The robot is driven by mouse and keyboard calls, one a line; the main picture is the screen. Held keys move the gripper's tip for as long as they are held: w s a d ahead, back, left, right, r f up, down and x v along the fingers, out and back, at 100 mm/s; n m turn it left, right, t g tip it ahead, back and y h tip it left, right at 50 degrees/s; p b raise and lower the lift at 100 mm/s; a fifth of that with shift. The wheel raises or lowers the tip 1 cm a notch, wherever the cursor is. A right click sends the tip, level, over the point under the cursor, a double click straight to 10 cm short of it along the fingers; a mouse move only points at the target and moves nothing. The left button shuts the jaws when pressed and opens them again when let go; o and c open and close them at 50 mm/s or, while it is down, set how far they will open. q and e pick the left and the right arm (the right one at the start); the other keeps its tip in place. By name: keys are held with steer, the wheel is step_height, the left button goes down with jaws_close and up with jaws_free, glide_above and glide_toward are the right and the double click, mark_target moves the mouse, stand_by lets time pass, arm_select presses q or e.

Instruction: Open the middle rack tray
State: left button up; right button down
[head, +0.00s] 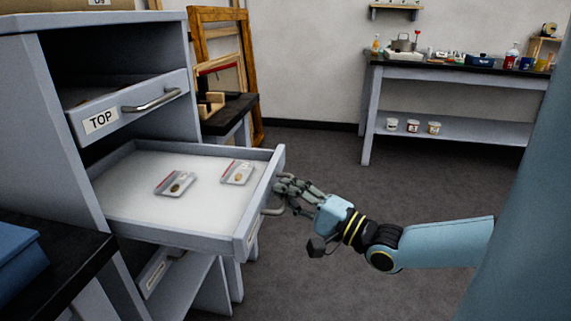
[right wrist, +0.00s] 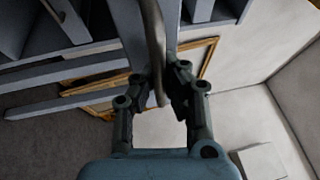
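The middle rack tray (head: 135,205) is pulled well out of the grey rack, level, with its white floor exposed. Two small labelled bags, one on the left (head: 175,183) and one on the right (head: 237,172), lie flat in it. Its metal handle (head: 271,211) is on the front panel, partly hidden by my fingers. My right gripper (head: 285,190) is at this handle. In the right wrist view the handle (right wrist: 154,35) runs between the fingers of my right gripper (right wrist: 160,82), which are closed in around it. My left gripper is out of view.
The top tray (head: 140,105), labelled TOP, sits above, mostly inside the rack. A lower tray (head: 155,272) shows beneath. A blue box (head: 18,258) is on a dark surface at the left. A bench (head: 455,70) stands at the back; the floor between is clear.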

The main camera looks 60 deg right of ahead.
steer(key=c, duration=1.4)
jaws_free()
steer(key=shift+f, duration=0.15)
steer(key=s, duration=0.4)
steer(key=s+f, duration=0.1)
steer(key=s, duration=0.3)
steer(key=s+f, duration=0.1)
steer(key=s, duration=0.3)
steer(key=shift+w, duration=0.1)
